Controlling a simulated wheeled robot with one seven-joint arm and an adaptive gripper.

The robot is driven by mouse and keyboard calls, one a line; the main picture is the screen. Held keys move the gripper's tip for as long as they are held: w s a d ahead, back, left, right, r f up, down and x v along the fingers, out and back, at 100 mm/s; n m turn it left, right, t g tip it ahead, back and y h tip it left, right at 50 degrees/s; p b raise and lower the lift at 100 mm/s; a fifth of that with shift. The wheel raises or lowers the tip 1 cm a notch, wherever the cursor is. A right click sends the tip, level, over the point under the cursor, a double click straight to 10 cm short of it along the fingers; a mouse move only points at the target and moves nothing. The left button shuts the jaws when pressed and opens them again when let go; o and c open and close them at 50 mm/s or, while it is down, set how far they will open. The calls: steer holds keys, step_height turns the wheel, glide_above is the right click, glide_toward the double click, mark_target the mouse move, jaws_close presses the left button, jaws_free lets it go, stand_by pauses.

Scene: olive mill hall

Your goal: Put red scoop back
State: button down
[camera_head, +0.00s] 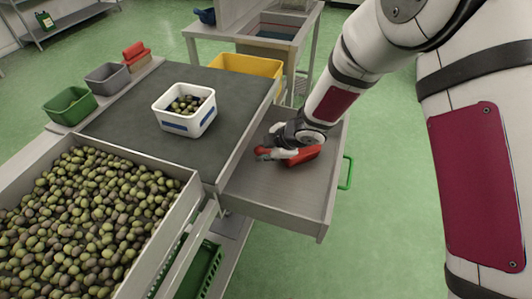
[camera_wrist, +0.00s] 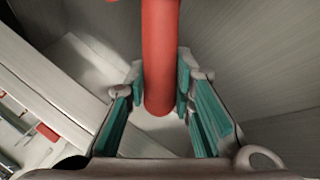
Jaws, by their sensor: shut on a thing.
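My gripper (camera_head: 275,155) is low inside an open grey drawer (camera_head: 270,197) at the side of the workbench. It is shut on the red scoop (camera_head: 304,156), whose red body shows beside the fingers. In the wrist view the scoop's rounded red handle (camera_wrist: 159,70) stands between the green finger pads (camera_wrist: 160,92). The drawer's walls and floor surround it. I cannot tell whether the scoop touches the drawer floor.
A green handle (camera_head: 346,172) is on the drawer's outer side. A large olive-filled tray (camera_head: 190,192) is at front left.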

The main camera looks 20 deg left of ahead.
steer(key=shift+f, duration=0.1)
steer(key=c, duration=1.4)
jaws_free()
steer(key=shift+o, duration=0.2)
steer(key=p+v, duration=0.3)
steer(key=v, duration=0.9)
steer(key=shift+p, duration=0.35)
steer(key=shift+d, duration=0.1)
